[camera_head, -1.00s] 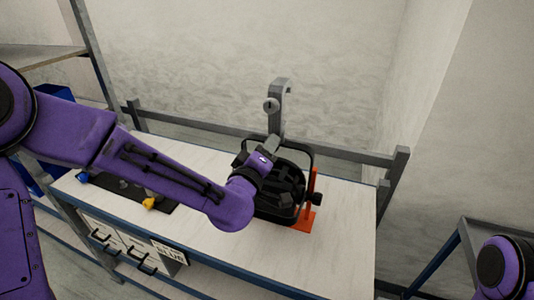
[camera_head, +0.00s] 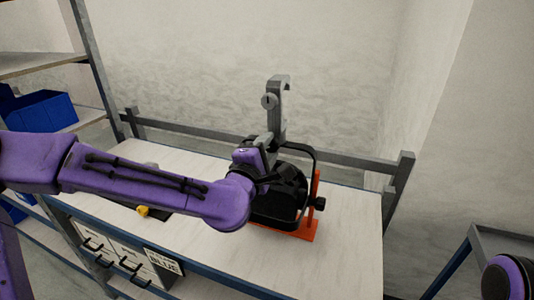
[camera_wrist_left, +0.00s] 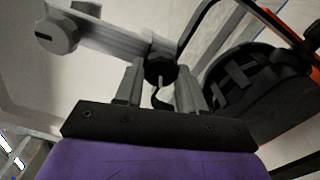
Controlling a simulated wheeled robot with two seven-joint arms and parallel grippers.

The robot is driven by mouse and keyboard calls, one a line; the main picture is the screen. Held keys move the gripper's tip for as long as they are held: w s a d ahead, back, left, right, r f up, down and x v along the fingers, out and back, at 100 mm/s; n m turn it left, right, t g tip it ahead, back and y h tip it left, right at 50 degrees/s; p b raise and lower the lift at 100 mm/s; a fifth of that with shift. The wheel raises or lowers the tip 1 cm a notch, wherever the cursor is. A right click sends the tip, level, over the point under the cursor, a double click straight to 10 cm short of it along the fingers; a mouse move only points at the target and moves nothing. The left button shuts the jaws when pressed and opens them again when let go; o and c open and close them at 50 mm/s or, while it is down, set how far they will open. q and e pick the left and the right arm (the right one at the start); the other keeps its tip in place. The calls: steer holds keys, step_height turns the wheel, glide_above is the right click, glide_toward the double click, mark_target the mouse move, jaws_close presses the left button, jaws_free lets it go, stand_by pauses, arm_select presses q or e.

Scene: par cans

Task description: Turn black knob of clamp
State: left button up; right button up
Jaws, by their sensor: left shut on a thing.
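The grey hook clamp (camera_head: 278,105) stands upright above the black par can (camera_head: 280,203) on the workbench. In the left wrist view the clamp's grey bar (camera_wrist_left: 115,38) runs across the top, with a round grey bolt at its left end. The black knob (camera_wrist_left: 160,68) sits under the bar, between the fingertips of my left gripper (camera_wrist_left: 158,84). The gripper is shut on the knob, one finger on each side. In the head view my left gripper (camera_head: 266,158) is by the clamp's lower end, and the knob is hidden there. My right gripper is out of view.
The par can rests in an orange stand (camera_head: 309,230) with a black side knob. The workbench top (camera_head: 345,225) is clear to its right. A grey rail (camera_head: 345,160) runs behind. A yellow item (camera_head: 143,211) lies at left. Blue bins (camera_head: 40,110) sit on shelves.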

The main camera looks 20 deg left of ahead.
arm_select(q)
steer(key=shift+n, duration=0.4)
steer(key=o, duration=1.1)
steer(key=shift+c, duration=0.2)
steer(key=s+b, duration=0.2)
steer(key=s, duration=0.2)
steer(key=shift+s+f, duration=0.1)
steer(key=shift+f, duration=0.05)
steer(key=b, duration=0.9)
glide_toward(269, 148)
steer(key=s, duration=0.2)
steer(key=shift+w, duration=0.2)
